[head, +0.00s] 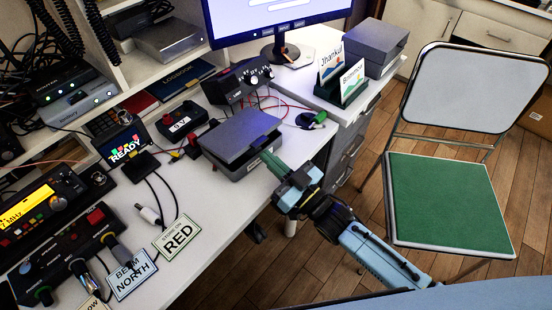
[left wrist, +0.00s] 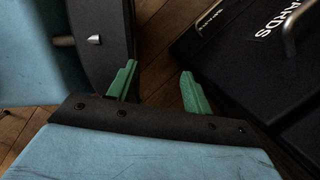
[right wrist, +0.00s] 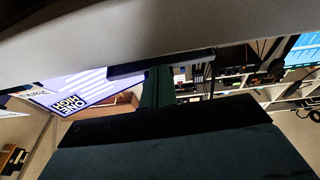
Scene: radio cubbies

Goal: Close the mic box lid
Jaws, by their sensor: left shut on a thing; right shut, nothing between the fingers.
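The mic box (head: 236,168) is a light grey box near the desk's front edge in the head view. Its dark grey lid (head: 238,134) sits low over the box, slightly tilted, with a narrow gap at the front. My right gripper (head: 272,161) is at the box's front right corner, by the lid's edge; contact is unclear. In the right wrist view its green fingers (right wrist: 158,88) are together, with nothing between them, below a large pale surface. My left gripper (left wrist: 158,87) is only in the left wrist view. Its green fingers are apart, and I see no held thing between them.
A black case (left wrist: 245,45) lies close to the left fingers. A card holder (head: 342,84) and a grey box (head: 376,47) stand behind. A green chair (head: 446,200) is at right.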

